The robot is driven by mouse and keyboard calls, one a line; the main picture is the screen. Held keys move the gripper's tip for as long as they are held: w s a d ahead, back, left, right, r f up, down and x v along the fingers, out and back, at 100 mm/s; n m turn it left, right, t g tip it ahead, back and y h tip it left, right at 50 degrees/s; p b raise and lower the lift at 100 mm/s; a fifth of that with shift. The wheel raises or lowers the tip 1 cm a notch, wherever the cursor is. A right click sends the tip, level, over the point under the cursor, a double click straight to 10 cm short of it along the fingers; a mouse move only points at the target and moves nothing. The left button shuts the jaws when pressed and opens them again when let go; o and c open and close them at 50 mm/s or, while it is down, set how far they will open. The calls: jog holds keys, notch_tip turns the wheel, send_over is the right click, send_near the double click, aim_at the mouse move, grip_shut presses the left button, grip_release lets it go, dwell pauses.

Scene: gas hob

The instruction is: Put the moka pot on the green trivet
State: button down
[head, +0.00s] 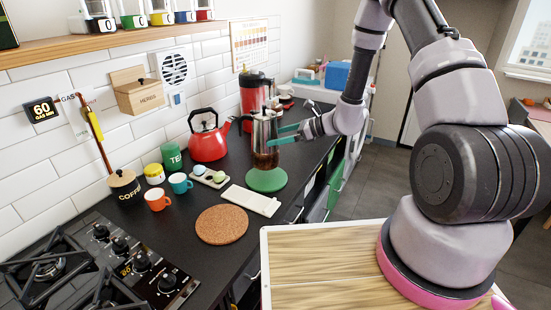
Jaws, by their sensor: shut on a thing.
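The moka pot (264,132) is silver with a dark knob on its lid and a dark brown lower part. It stands upright in the head view, in the middle of the counter. My gripper (279,134), with teal fingers, reaches in from the right and is shut on the pot's right side. The green trivet (267,181) is a round disc on the black counter. The pot's base shows just above the trivet's far part in the picture. I cannot tell whether the base touches the trivet or hangs over it.
A red kettle (209,143) stands left of the pot, and a red appliance (251,94) behind it. A white rest (249,200) and a cork mat (222,225) lie in front of the trivet. Cups (157,199) and the hob (95,262) are left.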

jog(key=shift+f, duration=2.9)
grip_release()
jog(key=shift+f, duration=0.15)
jog(key=v, duration=1.2)
jog(key=s+r+n+g+h, duration=0.1)
jog(key=s+r+n, duration=0.25)
jog(key=r, duration=0.35)
jog(key=s+a+r+n+g+h, duration=0.1)
jog(key=s+r+n, duration=0.25)
jog(key=r, duration=0.35)
jog(key=s+r+n+g+h, duration=0.1)
jog(key=s+r+n, duration=0.25)
jog(key=r, duration=0.35)
jog(key=s+d+r+n+t+h, duration=0.3)
jog(key=s+d+r+h, duration=0.1)
jog(key=s+r, duration=0.2)
jog(key=s+d+r+n+t+h, duration=0.2)
jog(key=s+r, duration=0.4)
jog(key=r, duration=0.3)
jog(key=shift+s+d+n+t+h, duration=0.4)
jog(key=shift+d+n+h, duration=0.5)
jog(key=shift+d+n, duration=0.2)
jog(key=shift+r, duration=0.1)
